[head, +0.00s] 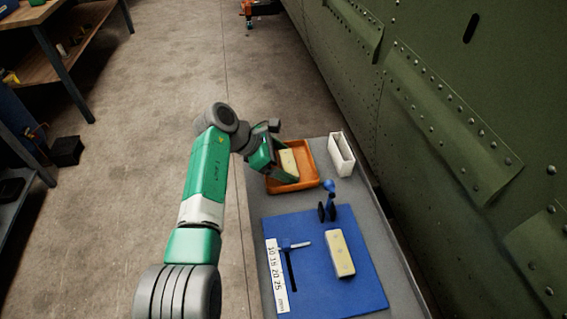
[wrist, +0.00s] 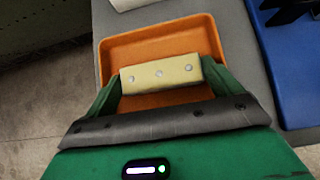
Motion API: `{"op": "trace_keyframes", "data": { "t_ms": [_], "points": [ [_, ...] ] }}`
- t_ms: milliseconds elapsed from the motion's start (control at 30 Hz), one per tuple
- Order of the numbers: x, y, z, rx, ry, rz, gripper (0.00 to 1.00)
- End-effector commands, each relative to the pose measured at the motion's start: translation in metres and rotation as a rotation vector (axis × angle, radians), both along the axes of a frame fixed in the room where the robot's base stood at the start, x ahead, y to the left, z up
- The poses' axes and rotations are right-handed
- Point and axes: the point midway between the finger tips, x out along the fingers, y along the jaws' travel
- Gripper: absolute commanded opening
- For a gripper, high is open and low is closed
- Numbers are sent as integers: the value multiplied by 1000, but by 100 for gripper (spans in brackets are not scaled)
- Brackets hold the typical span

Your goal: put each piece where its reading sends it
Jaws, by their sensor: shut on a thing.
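My gripper (wrist: 160,82) is shut on a cream block (wrist: 160,74) with a row of round marks on its face. The held block also shows in the head view (head: 288,160), over the orange tray (head: 310,184). In the wrist view the tray (wrist: 205,34) lies behind and below the block; I cannot tell whether they touch. A second cream block (head: 341,254) lies on the blue board (head: 325,290). A white scale (head: 276,275) with printed numbers and a dark slot are at the board's left. A small white-tipped slider (head: 296,245) sits by the slot.
A white open bin (head: 342,156) stands right of the orange tray. A blue upright tool (head: 327,200) with dark discs stands at the board's far edge. The green riveted fuselage wall (head: 440,110) runs along the right of the grey bench (head: 375,240).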

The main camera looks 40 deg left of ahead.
Motion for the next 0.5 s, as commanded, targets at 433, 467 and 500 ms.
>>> {"op": "trace_keyframes", "data": {
  "t_ms": [433,467,500],
  "points": [
    [0,0,-3,0,0,0,99],
    [0,0,-3,0,0,0,99],
    [0,0,-3,0,0,0,99]
  ]
}}
